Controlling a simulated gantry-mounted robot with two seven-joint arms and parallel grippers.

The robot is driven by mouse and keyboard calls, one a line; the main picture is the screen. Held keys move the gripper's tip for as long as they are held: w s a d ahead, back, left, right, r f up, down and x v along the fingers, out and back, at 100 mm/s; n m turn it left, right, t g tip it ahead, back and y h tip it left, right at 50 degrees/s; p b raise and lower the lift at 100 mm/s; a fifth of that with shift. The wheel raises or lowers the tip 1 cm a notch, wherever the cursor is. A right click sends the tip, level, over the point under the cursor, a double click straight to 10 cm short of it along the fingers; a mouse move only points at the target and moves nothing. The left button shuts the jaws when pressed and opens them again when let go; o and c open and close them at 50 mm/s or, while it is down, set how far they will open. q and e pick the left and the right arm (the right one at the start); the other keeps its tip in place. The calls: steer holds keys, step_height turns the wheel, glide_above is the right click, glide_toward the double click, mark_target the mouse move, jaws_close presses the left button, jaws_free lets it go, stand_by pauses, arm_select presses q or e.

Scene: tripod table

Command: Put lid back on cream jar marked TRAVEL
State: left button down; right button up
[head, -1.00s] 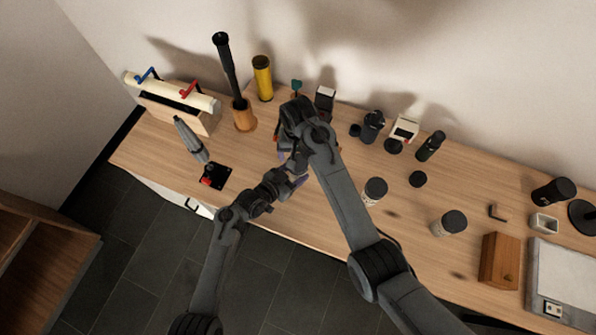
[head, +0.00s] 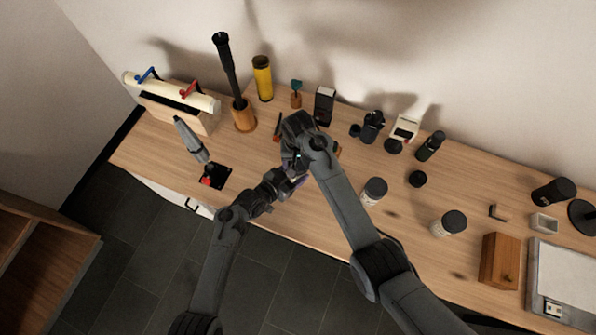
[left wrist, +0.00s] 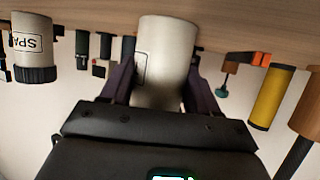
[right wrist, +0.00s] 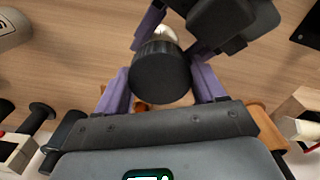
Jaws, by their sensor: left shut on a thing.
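My left gripper (left wrist: 160,95) is shut on a white cream jar (left wrist: 165,50). Only the edge of its label shows, so its word is unreadable; the jar's top is hidden behind the gripper. In the right wrist view a ribbed black lid (right wrist: 160,75) covers most of the white jar (right wrist: 166,34); it looks lined up with the jar's top, but I cannot tell if it is seated. My right gripper (right wrist: 162,80) has its purple fingers on either side of the lid; whether they touch it is unclear. In the head view the right gripper (head: 295,160) meets the left gripper (head: 285,182) above the table.
Two lidded white jars (head: 374,192) (head: 450,223) stand to the right; one reads "SPA" in the left wrist view (left wrist: 33,45). A black disc (head: 417,179) lies behind them. A wooden box (head: 500,260) stands farther right. Bottles and holders line the back. A black stand (head: 214,176) is at left.

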steer(key=c, duration=0.6)
steer(key=m, duration=0.4)
steer(key=shift+m, duration=0.4)
steer(key=m, duration=0.8)
steer(key=shift+m, duration=0.3)
steer(key=m, duration=0.3)
steer(key=shift+m, duration=0.3)
steer(key=o, duration=1.2)
